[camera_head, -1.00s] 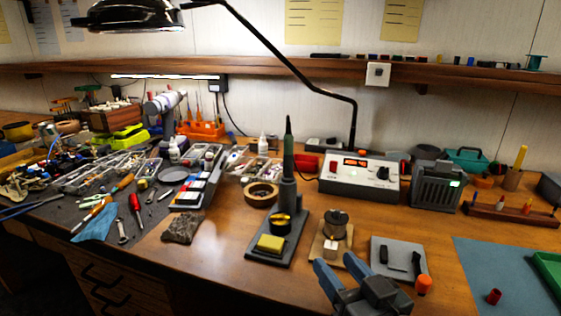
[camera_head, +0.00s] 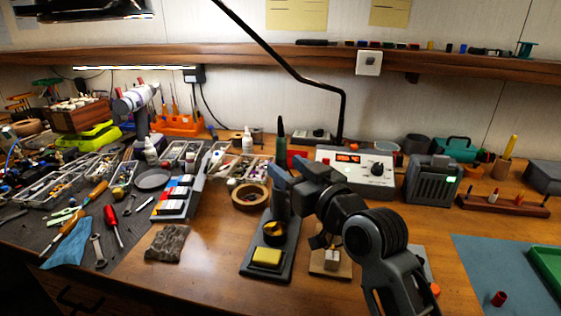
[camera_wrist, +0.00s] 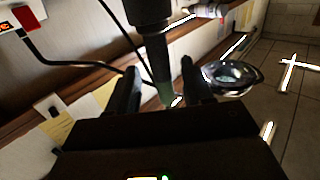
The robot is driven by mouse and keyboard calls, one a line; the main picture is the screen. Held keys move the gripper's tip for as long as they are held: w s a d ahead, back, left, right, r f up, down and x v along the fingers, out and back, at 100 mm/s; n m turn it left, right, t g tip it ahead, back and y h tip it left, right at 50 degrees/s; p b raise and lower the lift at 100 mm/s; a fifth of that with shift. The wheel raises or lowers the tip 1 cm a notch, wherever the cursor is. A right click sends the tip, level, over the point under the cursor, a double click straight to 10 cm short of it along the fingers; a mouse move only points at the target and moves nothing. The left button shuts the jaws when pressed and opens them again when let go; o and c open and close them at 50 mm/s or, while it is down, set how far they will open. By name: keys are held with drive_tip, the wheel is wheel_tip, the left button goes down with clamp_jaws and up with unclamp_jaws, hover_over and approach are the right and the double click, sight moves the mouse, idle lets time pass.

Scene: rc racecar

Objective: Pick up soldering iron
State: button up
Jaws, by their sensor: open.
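The soldering iron (camera_head: 281,128) stands upright, green handle up, in the dark holder of its stand (camera_head: 252,273). The stand has a yellow sponge (camera_head: 267,257) and a round cup with brass-coloured filling. My gripper (camera_head: 279,176) is at the holder from the right and hides part of it. In the wrist view the iron's greenish handle (camera_wrist: 164,88) lies between the two dark fingers (camera_wrist: 161,70), with gaps on both sides. The fingers are open and I see no grip on it. The iron's lower part is hidden in the holder.
The station with the red display (camera_head: 352,174) stands behind my arm. A tape roll (camera_head: 250,197) is left of the stand. A lamp arm (camera_head: 285,62) runs overhead.

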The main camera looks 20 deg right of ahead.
sight(284, 166)
drive_tip(key=shift+w+a, duration=0.15)
drive_tip(key=shift+w, duration=0.65)
drive_tip(key=shift+w+a, duration=0.15)
drive_tip(key=shift+w, duration=0.6)
drive_tip(key=c, duration=0.9)
